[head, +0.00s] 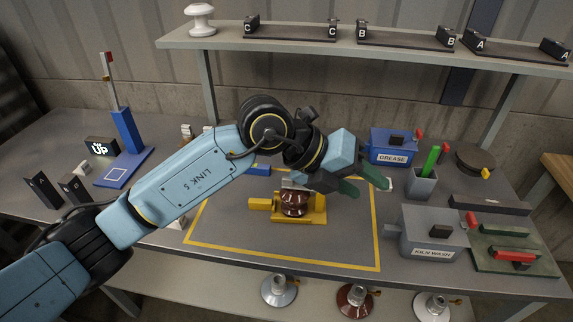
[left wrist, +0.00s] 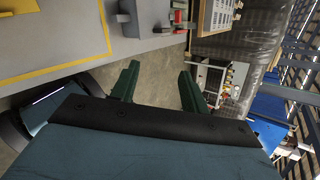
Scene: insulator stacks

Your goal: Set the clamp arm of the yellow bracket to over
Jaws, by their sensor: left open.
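The yellow bracket (head: 313,217) sits inside the yellow outline on the table, with a brown ribbed insulator (head: 293,205) in it. A yellow block sticks out at its left. My left forearm and wrist cover its upper part, so I cannot tell how its clamp arm stands. My left gripper (head: 366,186) is above and to the right of the bracket, apart from it. Its green fingers are open and empty. In the left wrist view the open fingers (left wrist: 159,80) point past the table edge, with only floor between them. My right gripper is not in view.
A blue post stand (head: 127,135) and an UP sign (head: 102,148) stand left. A grease box (head: 391,147), a grey cup (head: 421,185) and a kiln wash box (head: 432,232) stand right. A shelf (head: 300,44) runs behind. The outlined area's front is clear.

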